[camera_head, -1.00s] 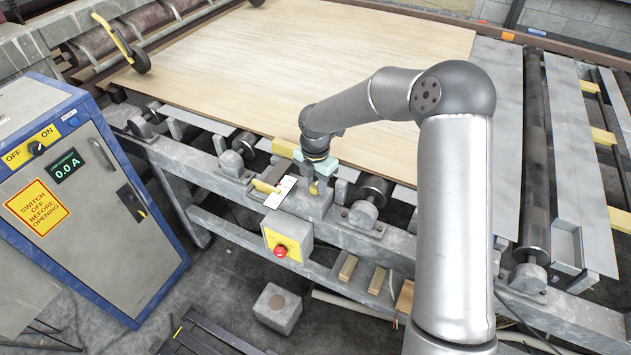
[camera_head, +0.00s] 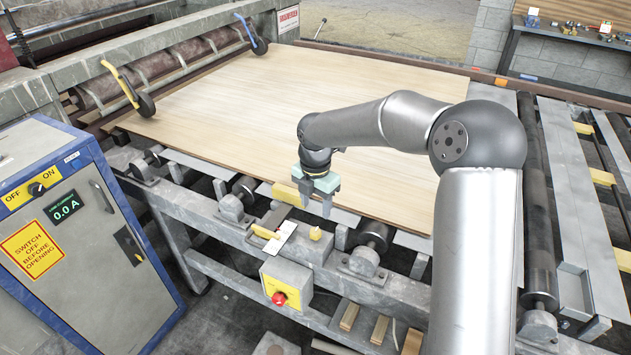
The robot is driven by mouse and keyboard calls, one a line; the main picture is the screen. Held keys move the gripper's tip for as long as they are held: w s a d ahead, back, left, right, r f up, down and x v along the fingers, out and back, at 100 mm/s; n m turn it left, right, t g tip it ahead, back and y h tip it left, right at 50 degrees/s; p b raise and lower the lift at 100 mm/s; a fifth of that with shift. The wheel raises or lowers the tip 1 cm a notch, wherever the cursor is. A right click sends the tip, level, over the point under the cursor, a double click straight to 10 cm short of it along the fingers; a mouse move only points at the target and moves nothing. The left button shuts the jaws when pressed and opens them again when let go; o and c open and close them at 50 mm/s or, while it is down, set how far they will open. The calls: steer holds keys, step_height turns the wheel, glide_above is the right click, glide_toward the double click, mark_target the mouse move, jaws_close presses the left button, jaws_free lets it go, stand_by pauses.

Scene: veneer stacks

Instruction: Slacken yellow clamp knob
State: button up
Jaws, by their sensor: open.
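A small yellow knob (camera_head: 315,233) stands on top of a grey metal block (camera_head: 308,250) on the near rail of the machine frame. My gripper (camera_head: 316,212) points down with its teal body and grey fingers. It is open and empty, and its fingertips appear above the knob, with a visible gap between them in the picture. A yellow lever (camera_head: 264,231) lies beside a white plate (camera_head: 283,235) just left of the knob. Whether the knob is tight or loose cannot be told.
A large veneer stack (camera_head: 230,110) lies behind the gripper. A yellow block (camera_head: 287,194) sits close left of the fingers. A yellow box with a red button (camera_head: 279,298) hangs below. A switch cabinet (camera_head: 70,230) stands at left.

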step_height(320, 180, up, 8)
steer(key=shift+r, duration=0.1)
stand_by(0.5)
steer(key=s+d+f+m, duration=0.1)
steer(key=s+d+m, duration=0.4)
steer(key=s+m, duration=0.4)
steer(key=s+d+m, duration=0.5)
steer(key=s+m, duration=0.5)
steer(key=s, duration=0.1)
steer(key=s+d+f+m, duration=0.1)
steer(key=s+d+m, duration=0.4)
steer(key=s+m, duration=0.4)
steer(key=shift+s+d+f+t, duration=0.3)
steer(key=shift+s+d, duration=0.1)
steer(key=shift+s, duration=0.55)
